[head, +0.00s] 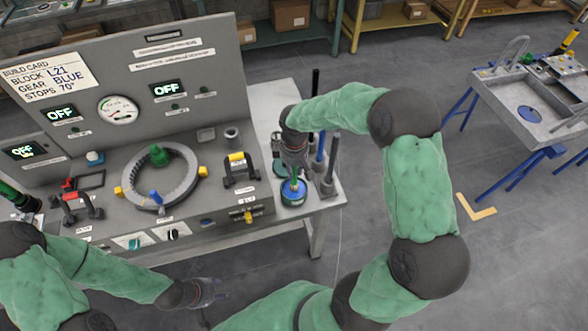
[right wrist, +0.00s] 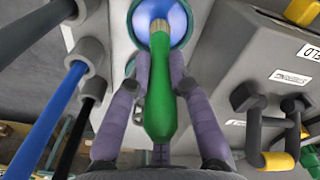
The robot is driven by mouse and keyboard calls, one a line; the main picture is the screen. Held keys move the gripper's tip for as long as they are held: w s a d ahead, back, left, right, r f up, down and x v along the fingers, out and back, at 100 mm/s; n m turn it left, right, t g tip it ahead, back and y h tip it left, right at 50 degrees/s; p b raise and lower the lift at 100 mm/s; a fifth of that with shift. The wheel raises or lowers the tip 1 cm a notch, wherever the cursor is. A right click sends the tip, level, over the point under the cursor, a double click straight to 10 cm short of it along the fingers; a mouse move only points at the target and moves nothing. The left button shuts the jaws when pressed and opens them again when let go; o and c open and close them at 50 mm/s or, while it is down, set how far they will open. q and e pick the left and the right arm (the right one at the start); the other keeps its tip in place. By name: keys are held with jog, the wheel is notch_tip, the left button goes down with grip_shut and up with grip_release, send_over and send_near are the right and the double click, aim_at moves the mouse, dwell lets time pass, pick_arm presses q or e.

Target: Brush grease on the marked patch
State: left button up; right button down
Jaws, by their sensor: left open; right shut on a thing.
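My right gripper (head: 294,164) is shut on the green-handled brush (right wrist: 160,100), at the right end of the bench. In the right wrist view the fingers stand on both sides of the handle. The pale bristles (right wrist: 158,27) point down into the round blue grease pot (right wrist: 185,22). This pot also shows in the head view (head: 293,195), below the gripper. How deep the bristles reach is unclear. My left gripper (head: 212,292) is open and empty, low in front of the bench. I cannot make out the marked patch for sure.
A grey ring (head: 190,187) with a green knob and a blue peg stands mid-bench. A black handle with a yellow grip (head: 238,168) lies between ring and pot. Tall rods in holders (head: 330,178) stand close right of the pot. An upright panel (head: 205,62) closes the back.

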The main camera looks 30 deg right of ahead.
jog(key=shift+s+f+b, duration=0.1)
jog(key=shift+f+b, duration=0.25)
jog(key=shift+f, duration=0.2)
dwell(1.7)
jog(key=shift+r+p, duration=2.55)
jog(key=shift+r, duration=1)
